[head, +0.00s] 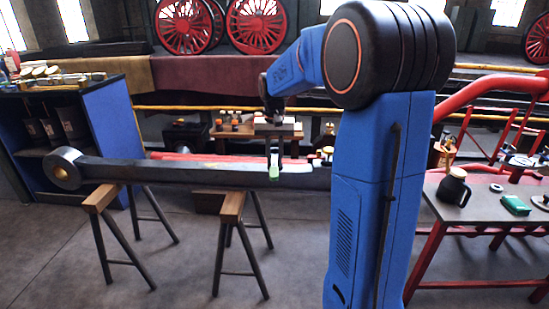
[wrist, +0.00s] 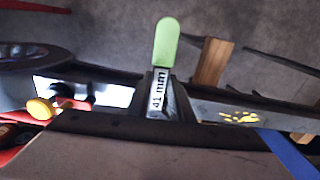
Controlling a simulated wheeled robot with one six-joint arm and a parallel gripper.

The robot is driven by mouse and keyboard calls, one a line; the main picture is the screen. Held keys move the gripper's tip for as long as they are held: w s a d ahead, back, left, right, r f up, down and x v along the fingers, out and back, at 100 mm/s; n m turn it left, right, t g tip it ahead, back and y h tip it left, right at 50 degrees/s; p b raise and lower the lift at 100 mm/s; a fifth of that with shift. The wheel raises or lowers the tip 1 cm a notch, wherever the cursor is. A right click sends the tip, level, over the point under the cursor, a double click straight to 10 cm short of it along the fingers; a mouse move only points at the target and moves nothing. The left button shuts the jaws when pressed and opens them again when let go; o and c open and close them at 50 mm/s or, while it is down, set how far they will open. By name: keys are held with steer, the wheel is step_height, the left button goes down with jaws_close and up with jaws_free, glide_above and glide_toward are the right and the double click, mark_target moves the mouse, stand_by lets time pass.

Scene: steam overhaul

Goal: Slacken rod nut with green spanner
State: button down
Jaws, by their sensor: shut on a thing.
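The green spanner (wrist: 166,42) is in my gripper (wrist: 162,98); its green end points away from me and its grey part reads "41 mm". In the head view the green end of the spanner (head: 274,173) hangs below my gripper (head: 273,148), in front of or over the long dark rod (head: 150,172). I cannot tell whether it touches the rod. The rod lies level, with a round eye and brass-coloured bush at its left end. Its right end is hidden behind my arm. I cannot make out the rod nut in either view.
Wooden-topped trestles (head: 232,206) stand under the rod. A blue cabinet (head: 100,125) is at left. At right a grey table (head: 480,205) carries a dark jug (head: 453,187) and a green item (head: 516,205). A low bench (head: 235,132) with small parts stands behind. The floor in front is clear.

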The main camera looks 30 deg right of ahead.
mark_target(275, 163)
steer(key=shift+f, duration=2)
stand_by(1.0)
steer(key=shift+s+d+n, duration=0.35)
steer(key=shift+d+n, duration=0.15)
steer(key=shift+n, duration=0.3)
steer(key=shift+s+d+n, duration=0.2)
steer(key=shift+d+n, duration=0.35)
steer(key=shift+n, duration=0.15)
steer(key=shift+s+d+n, duration=0.1)
steer(key=shift+d+n, duration=0.5)
steer(key=shift+n, duration=0.2)
steer(key=shift+d, duration=0.1)
